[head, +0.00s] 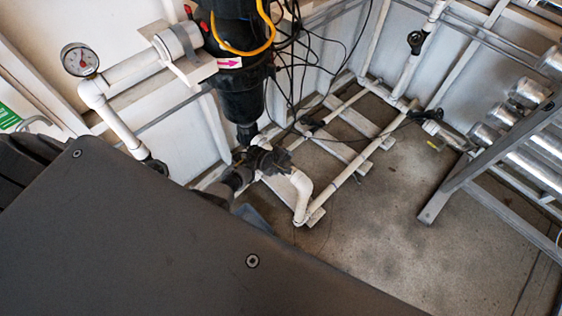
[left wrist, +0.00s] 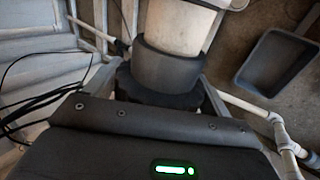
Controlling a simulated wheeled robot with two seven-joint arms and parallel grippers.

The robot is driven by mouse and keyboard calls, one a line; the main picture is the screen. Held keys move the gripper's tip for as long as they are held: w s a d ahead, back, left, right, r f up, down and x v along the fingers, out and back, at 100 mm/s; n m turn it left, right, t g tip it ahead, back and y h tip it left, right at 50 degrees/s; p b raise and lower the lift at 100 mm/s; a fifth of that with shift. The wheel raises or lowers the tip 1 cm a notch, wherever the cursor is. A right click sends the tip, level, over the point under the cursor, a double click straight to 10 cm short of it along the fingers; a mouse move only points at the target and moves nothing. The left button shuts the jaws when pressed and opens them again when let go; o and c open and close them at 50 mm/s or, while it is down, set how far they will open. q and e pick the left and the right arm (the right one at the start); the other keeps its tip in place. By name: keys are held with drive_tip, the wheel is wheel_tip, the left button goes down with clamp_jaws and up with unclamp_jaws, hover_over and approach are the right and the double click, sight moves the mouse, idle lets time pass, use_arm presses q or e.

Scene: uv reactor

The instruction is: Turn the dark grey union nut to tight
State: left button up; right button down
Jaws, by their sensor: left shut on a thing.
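The dark grey union nut (left wrist: 152,92) shows in the left wrist view as a dark ribbed ring below a smooth grey collar (left wrist: 168,65) on a white pipe (left wrist: 180,25). My left gripper (left wrist: 156,88) has a finger on each side of it and is shut on it. The gripper's body hides the near side of the nut. In the head view, my left gripper (head: 268,160) is a small dark shape at the pipework below the black reactor housing (head: 240,85). There the nut cannot be told apart from the gripper. My right gripper is not in view.
A pressure gauge (head: 80,60) stands on white piping at the upper left. Loose black cables hang near the housing. A grey metal frame (head: 480,165) stands at the right. In the left wrist view, a dark tray (left wrist: 276,62) lies on the floor. The floor at lower right is mostly clear.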

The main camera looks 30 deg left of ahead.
use_arm(q)
drive_tip(key=o, duration=0.9)
drive_tip(key=shift+c, duration=0.2)
drive_tip(key=shift+o, duration=0.2)
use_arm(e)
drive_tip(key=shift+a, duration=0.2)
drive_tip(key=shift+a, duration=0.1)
use_arm(q)
drive_tip(key=shift+s+r, duration=0.1)
drive_tip(key=shift+r, duration=0.2)
drive_tip(key=p+v, duration=0.3)
drive_tip(key=v, duration=0.7)
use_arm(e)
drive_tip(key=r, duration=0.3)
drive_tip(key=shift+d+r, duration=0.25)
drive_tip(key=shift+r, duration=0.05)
use_arm(q)
drive_tip(key=shift+a, duration=0.1)
